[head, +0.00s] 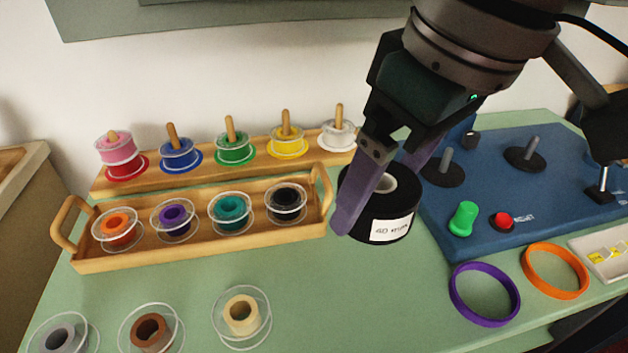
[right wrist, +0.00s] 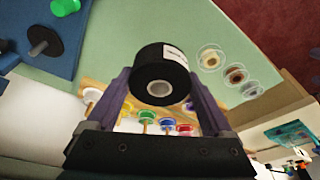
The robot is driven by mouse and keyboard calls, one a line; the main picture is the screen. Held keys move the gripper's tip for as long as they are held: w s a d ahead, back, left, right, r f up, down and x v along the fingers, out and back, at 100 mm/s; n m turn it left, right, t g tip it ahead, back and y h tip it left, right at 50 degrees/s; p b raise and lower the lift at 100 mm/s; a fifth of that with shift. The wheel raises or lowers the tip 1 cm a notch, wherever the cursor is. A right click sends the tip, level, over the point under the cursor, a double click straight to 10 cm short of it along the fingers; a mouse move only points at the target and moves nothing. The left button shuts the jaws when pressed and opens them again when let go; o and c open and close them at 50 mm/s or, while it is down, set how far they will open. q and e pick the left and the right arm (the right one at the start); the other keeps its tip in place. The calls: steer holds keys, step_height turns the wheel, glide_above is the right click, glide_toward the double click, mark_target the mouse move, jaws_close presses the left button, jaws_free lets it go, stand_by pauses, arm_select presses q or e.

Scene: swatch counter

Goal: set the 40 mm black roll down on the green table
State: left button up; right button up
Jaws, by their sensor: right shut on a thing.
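The 40 mm black roll (head: 378,208) is a large black cylinder with a white label and a pale core. My right gripper (head: 366,190) is shut on it, one finger on each side. In the right wrist view the roll (right wrist: 160,75) sits between the two fingers of the gripper (right wrist: 160,92). The green table (head: 400,300) lies below; whether the roll touches it or hangs above it I cannot tell for sure. My left gripper is not in view.
A wooden tray (head: 190,253) with several spools stands left of the roll. Behind it a wooden rack (head: 205,178) holds spools on pegs. A blue board (head: 540,215) with pegs and buttons is at right. Purple (head: 485,294) and orange (head: 555,271) rings lie at front right.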

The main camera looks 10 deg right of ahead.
mark_target(353, 290)
step_height(353, 290, down, 14)
steer(key=b, duration=0.3)
steer(key=shift+f, duration=0.2)
steer(key=o, duration=1.1)
steer(key=shift+o, duration=0.2)
